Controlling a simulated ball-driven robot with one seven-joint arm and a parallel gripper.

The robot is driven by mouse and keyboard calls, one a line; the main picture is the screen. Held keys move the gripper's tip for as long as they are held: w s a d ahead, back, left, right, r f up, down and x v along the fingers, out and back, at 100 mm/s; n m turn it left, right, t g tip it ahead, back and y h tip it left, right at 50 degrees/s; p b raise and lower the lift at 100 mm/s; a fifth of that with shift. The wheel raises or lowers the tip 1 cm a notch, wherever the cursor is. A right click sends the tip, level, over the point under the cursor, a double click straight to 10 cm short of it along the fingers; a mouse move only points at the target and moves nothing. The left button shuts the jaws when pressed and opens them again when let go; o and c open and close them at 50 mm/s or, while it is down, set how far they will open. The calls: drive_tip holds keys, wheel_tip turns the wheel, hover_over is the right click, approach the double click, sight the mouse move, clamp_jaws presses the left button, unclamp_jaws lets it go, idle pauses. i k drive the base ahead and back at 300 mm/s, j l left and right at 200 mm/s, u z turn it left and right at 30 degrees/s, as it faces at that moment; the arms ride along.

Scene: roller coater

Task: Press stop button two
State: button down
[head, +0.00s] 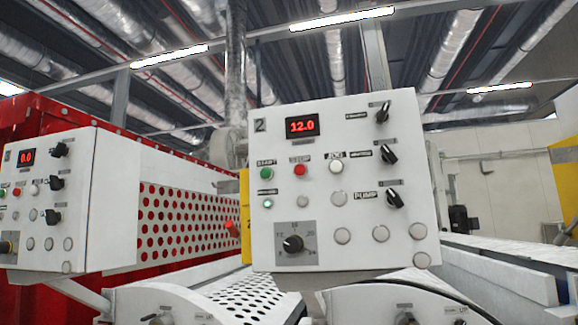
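The control panel marked 2 (325,222) is a white box in the middle of the head view, with a red display (307,125) reading 12.0. Its red stop button (300,170) sits below the display, between the green start button (266,173) on the left and a white button (336,167) on the right. The label over the red button is blurred. No part of my gripper shows in the view.
A second white control panel (100,205) with a display reading 0.0 stands at the left. Rotary knobs (389,154) stick out of panel 2's right side. Rollers and a conveyor (500,265) lie below and right.

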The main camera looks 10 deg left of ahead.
sight(300, 170)
drive_tip(key=i+j, duration=0.3)
drive_tip(key=i, duration=0.25)
drive_tip(key=i+j, duration=0.3)
drive_tip(key=i, duration=0.2)
